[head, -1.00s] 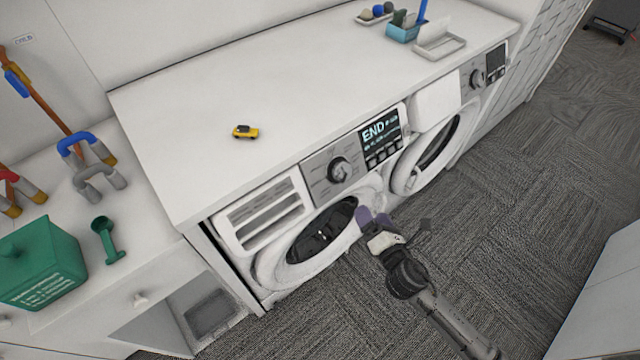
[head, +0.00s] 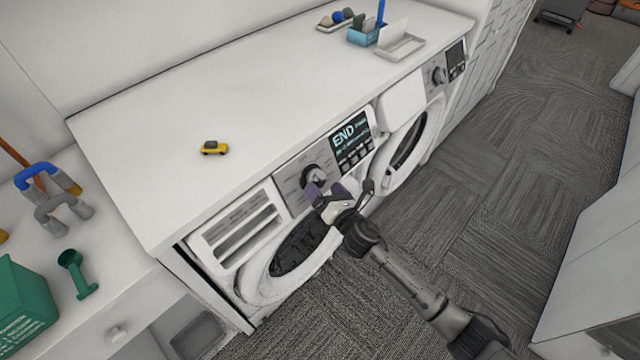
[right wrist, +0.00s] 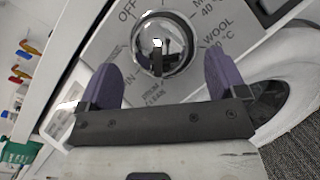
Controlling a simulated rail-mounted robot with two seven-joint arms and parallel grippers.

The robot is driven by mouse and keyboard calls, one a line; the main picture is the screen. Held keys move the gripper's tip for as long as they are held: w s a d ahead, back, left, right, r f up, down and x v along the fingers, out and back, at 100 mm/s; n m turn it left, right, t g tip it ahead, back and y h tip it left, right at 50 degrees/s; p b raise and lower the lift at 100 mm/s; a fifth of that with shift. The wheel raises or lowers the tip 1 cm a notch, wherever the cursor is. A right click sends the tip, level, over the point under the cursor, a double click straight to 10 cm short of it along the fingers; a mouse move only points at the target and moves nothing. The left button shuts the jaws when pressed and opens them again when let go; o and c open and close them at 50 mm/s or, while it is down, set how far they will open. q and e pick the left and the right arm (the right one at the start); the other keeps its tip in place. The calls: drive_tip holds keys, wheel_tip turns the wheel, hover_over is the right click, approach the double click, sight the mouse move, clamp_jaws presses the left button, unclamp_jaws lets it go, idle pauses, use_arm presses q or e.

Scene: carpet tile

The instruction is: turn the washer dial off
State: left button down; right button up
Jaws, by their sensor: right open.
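The washer dial (head: 311,173) is a round silver knob on the left washer's control panel, beside a lit display (head: 352,139) reading END. In the right wrist view the dial (right wrist: 161,42) shows close up, with OFF printed at its upper left and WOOL at its right. A dark mark runs roughly upright on its face; which end points is unclear. My right gripper (head: 325,190) is open and empty, just in front of the dial. In the right wrist view its purple fingers (right wrist: 160,62) stand apart on either side of the knob's lower part, with no clear contact. My left gripper is out of view.
A white countertop (head: 270,85) overhangs the panel, with a yellow toy car (head: 214,147) on it. The round washer door (head: 290,258) lies below the dial. A second washer dial (head: 438,75) is farther right. Carpeted floor (head: 480,170) is clear at the right.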

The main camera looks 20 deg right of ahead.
sight(316, 178)
drive_tip(key=shift+w+a, duration=0.15)
drive_tip(key=shift+w, duration=0.55)
drive_tip(key=shift+w+a, duration=0.1)
drive_tip(key=shift+w, duration=0.55)
drive_tip(key=c, duration=0.9)
